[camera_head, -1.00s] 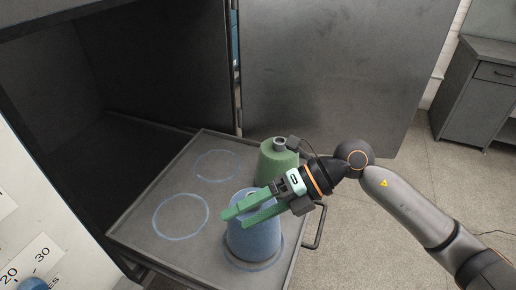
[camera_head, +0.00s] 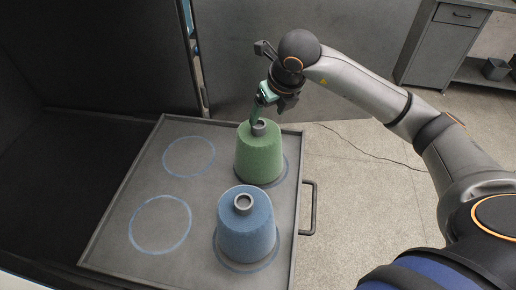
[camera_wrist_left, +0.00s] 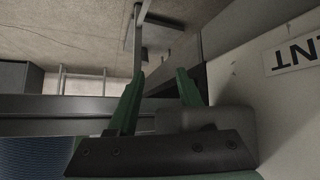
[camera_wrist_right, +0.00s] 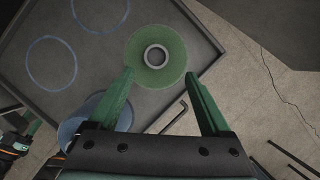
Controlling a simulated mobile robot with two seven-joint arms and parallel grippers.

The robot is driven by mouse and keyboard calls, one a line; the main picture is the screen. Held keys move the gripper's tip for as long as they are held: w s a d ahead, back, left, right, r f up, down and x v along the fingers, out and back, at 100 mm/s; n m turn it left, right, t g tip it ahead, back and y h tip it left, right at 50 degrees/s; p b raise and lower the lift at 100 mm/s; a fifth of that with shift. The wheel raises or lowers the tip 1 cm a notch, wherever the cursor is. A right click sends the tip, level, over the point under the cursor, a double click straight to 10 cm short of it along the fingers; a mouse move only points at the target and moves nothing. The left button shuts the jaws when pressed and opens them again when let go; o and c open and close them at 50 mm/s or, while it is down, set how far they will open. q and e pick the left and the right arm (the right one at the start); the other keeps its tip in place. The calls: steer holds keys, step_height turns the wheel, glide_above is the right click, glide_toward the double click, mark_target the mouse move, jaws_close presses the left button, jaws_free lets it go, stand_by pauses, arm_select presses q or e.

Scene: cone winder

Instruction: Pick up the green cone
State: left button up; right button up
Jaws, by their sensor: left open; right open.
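The green cone (camera_head: 259,157) stands upright in the back right ring of the tray, with a grey tube end at its top. It also shows from above in the right wrist view (camera_wrist_right: 157,56), just beyond the fingertips. My right gripper (camera_head: 256,117) is open, pointing down above the green cone, near its top. In the right wrist view its fingers (camera_wrist_right: 160,76) are spread to either side of the cone's lower edge. My left gripper (camera_wrist_left: 158,75) is open and empty in the left wrist view, away from the cones.
The blue cone (camera_head: 246,226) stands in the front right ring, close to the green one. Two empty blue rings mark the left of the grey tray (camera_head: 120,212). A tray handle (camera_head: 309,207) sticks out at the right. A dark panel (camera_head: 290,60) stands behind.

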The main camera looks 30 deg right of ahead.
mark_target(261, 126)
steer(key=shift+a+p+x, duration=0.15)
steer(key=shift+p+x, duration=0.15)
steer(key=shift+x, duration=1.25)
steer(key=shift+a+p+x, duration=0.15)
steer(key=shift+p+x, duration=0.1)
steer(key=shift+x, duration=1.3)
jaws_close()
steer(key=shift+r, duration=0.2)
